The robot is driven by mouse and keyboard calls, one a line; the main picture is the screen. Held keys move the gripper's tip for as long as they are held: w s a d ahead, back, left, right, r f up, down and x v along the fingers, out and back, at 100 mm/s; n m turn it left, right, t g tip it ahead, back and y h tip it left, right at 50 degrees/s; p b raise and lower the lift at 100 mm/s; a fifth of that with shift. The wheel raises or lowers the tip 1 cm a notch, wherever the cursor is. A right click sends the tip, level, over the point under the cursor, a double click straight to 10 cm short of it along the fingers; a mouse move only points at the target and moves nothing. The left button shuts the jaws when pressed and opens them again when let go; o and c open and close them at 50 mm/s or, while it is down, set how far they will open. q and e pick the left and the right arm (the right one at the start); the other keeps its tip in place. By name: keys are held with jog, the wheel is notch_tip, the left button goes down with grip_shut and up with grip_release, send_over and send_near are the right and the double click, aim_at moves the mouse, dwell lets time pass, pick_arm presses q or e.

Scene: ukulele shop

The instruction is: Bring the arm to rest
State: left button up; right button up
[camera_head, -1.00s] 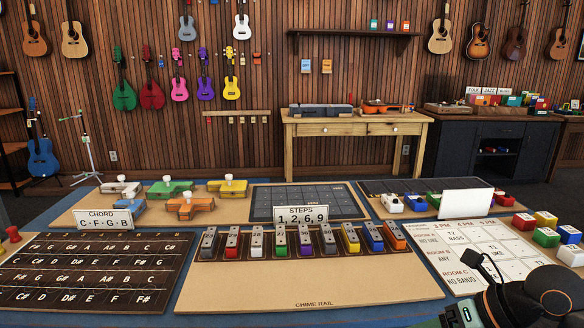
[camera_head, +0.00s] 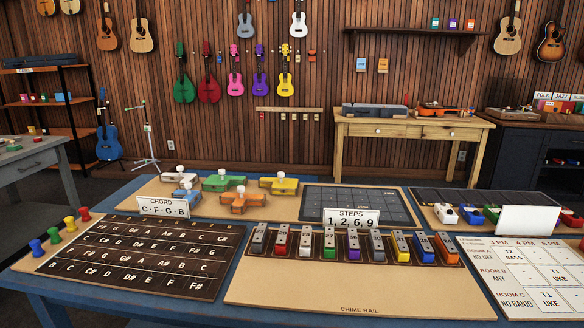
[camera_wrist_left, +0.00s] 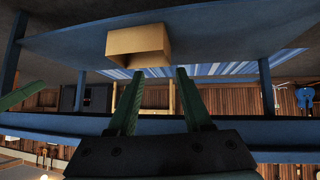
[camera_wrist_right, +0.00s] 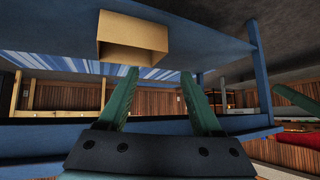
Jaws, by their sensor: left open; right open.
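My left gripper (camera_wrist_left: 153,98) shows in the left wrist view with its two green fingers apart and nothing between them. My right gripper (camera_wrist_right: 166,98) shows in the right wrist view, also with its fingers apart and empty. Both wrist views face the blue table's side and underside, with a tan box (camera_wrist_left: 138,42) hanging under the top beyond the fingertips. The box also shows in the right wrist view (camera_wrist_right: 133,36). Neither arm shows in the head view now.
On the blue table stand the chime rail (camera_head: 350,290) with several coloured chimes, a dark fretboard panel (camera_head: 140,255), coloured pegs (camera_head: 70,224), a STEPS card (camera_head: 351,217), a CHORD card (camera_head: 163,207) and a schedule board (camera_head: 530,285). A grey table (camera_head: 35,160) stands at the left.

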pick_arm(q)
notch_tip(320, 180, up, 11)
jog(key=s+a+p, duration=0.1)
jog(key=a+p, duration=0.2)
jog(key=p, duration=0.8)
jog(key=shift+s+f+n+y, duration=0.2)
jog(key=shift+n+y, duration=0.1)
jog(key=shift+y, duration=0.1)
pick_arm(e)
notch_tip(320, 180, up, 11)
jog(key=s+d, duration=0.1)
jog(key=d, duration=0.1)
jog(key=shift+d+m+h, duration=0.3)
jog(key=shift+d, duration=0.05)
